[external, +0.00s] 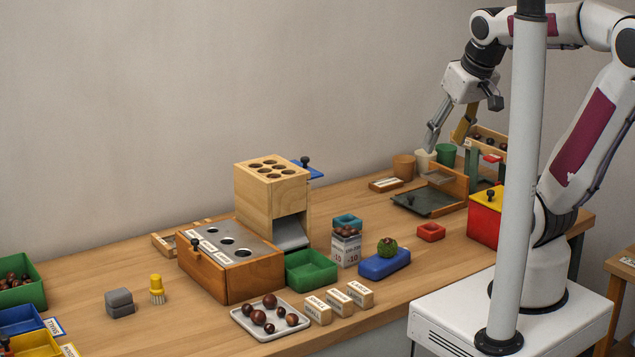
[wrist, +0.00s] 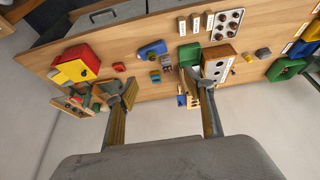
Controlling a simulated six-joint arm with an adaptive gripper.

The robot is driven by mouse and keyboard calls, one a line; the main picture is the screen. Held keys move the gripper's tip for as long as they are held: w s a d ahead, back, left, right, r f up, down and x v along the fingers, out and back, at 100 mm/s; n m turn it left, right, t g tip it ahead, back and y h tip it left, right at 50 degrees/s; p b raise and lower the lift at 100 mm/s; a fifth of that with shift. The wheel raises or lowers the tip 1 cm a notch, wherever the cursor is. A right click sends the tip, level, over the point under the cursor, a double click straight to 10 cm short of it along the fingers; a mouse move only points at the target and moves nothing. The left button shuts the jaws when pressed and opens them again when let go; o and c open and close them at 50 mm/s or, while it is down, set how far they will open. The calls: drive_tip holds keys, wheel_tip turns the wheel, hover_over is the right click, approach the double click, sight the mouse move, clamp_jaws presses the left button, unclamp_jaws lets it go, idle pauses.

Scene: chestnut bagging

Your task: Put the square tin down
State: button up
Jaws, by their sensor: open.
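My gripper (external: 447,138) is raised above the far right part of the bench, fingers apart and pointing down, with nothing seen between them. In the wrist view its two fingers (wrist: 158,88) are spread wide and empty. Which thing is the square tin is not certain. A small red square open container (external: 431,232) sits on the bench, apart from my gripper; it also shows in the wrist view (wrist: 119,67).
A blue block (external: 384,265) bears a green spiky ball. A wooden tower (external: 271,190), a drawer box (external: 231,272) and a green tray (external: 312,280) stand mid-bench. A red box with yellow top (external: 485,222) is at right. Bare wood lies left of the red container.

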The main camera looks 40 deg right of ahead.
drive_tip(key=shift+s+f+t, duration=0.15)
drive_tip(key=shift+s+f, duration=0.1)
drive_tip(key=shift+s, duration=0.65)
drive_tip(key=shift+s+f+t, duration=0.15)
drive_tip(key=shift+s+f, duration=0.05)
drive_tip(key=shift+s, duration=0.65)
drive_tip(key=o, duration=0.3)
